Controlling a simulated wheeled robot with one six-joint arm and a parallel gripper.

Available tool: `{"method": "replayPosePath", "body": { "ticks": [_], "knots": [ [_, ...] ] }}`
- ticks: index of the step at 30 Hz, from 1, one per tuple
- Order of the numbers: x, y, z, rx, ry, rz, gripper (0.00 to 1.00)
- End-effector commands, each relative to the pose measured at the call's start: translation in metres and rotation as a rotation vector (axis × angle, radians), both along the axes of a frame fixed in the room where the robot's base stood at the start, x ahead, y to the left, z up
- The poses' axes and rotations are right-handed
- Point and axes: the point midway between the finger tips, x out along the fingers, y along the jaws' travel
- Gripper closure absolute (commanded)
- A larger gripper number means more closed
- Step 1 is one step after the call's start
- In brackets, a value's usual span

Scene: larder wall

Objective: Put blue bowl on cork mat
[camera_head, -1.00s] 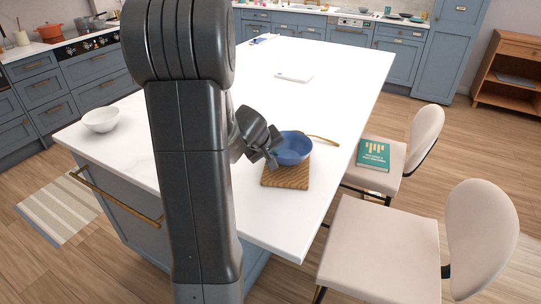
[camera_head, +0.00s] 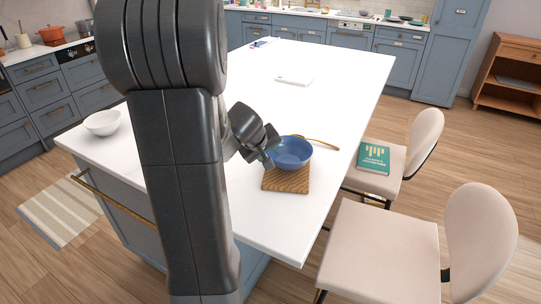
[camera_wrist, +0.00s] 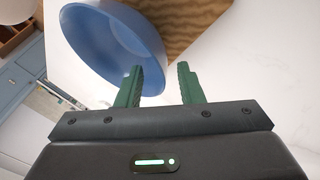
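The blue bowl (camera_head: 290,153) sits upright on the cork mat (camera_head: 287,181), towards its far side, near the right edge of the white island top. My gripper (camera_head: 267,158) is at the bowl's left side. In the wrist view my gripper (camera_wrist: 160,85) has its green fingers apart, with a clear gap between them. The bowl (camera_wrist: 105,40) is at upper left, its rim close behind the left finger; I cannot tell whether they touch. Part of the mat (camera_wrist: 190,20) shows beyond it.
A golden spoon-like utensil (camera_head: 322,143) lies just behind the bowl. A white bowl (camera_head: 102,122) stands at the island's left corner, and a white tablet-like object (camera_head: 295,80) lies farther back. Chairs stand along the right side, one holding a green book (camera_head: 374,158).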

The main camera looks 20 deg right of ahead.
Motion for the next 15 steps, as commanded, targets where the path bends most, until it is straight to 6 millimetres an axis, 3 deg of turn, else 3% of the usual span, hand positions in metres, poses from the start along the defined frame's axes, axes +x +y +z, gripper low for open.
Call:
{"method": "replayPosePath", "body": {
  "ticks": [1, 6, 15],
  "knots": [
    [-0.003, 0.005, 0.013, -0.001, -0.005, 0.001, 0.66],
    [-0.016, 0.02, 0.038, -0.002, -0.005, 0.002, 0.66],
    [-0.03, 0.034, 0.064, -0.001, -0.002, 0.001, 0.66]
  ]
}}
